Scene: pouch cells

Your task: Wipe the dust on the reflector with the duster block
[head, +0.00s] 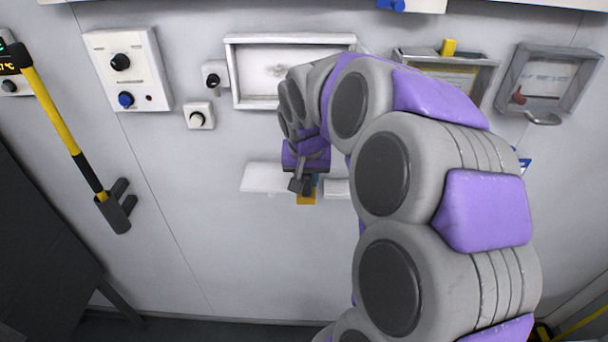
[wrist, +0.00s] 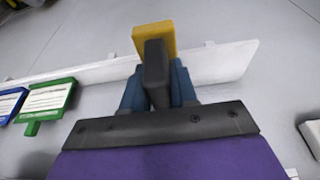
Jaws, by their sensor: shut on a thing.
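My gripper (head: 303,187) is in front of the wall near the middle of the head view. It is shut on a yellow block (head: 307,198), which I take to be the duster block. In the wrist view the yellow block (wrist: 152,38) sticks out beyond the dark finger (wrist: 156,72), with blue parts on both sides. A white shelf-like strip (head: 262,178) lies behind the gripper; contact with the block cannot be told. A white framed panel (head: 290,38) above has a small greyish mark inside. It may be the reflector, but I cannot be sure. My arm covers its lower right side.
A white switch panel (head: 128,88) and small knobs (head: 199,116) are on the wall at left. A yellow-black tool (head: 62,120) hangs further left. Grey framed boxes (head: 510,75) are at upper right. Green (wrist: 45,100) and blue cards show in the wrist view.

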